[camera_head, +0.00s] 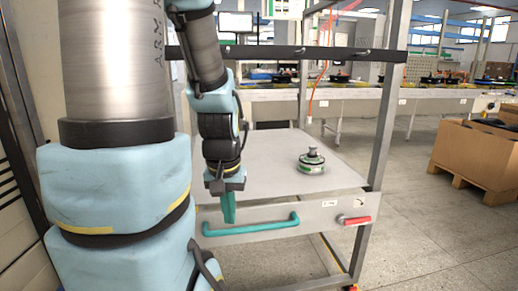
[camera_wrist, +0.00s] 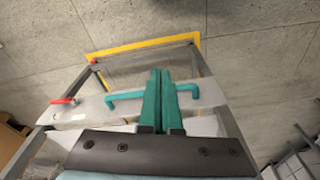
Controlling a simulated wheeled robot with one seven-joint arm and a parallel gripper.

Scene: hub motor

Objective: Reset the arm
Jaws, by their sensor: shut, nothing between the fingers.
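My arm fills the left of the head view and hangs down in front of the workbench (camera_head: 265,160). My gripper (camera_head: 229,222) points down near the front edge of the bench, by the left end of the teal drawer handle (camera_head: 262,229). Its teal fingers are together with nothing between them. In the wrist view the gripper (camera_wrist: 160,75) is also shut, with the teal handle (camera_wrist: 125,96) showing on both sides behind the fingers. A hub motor (camera_head: 312,161), round with a green band, sits on the right part of the bench top, apart from my gripper.
A red lever (camera_head: 355,220) is on the bench front at right. A grey metal post (camera_head: 386,110) rises at the right of the bench. A cardboard box (camera_head: 478,160) on a pallet stands at far right. A conveyor line (camera_head: 350,92) runs behind. The floor right of the bench is clear.

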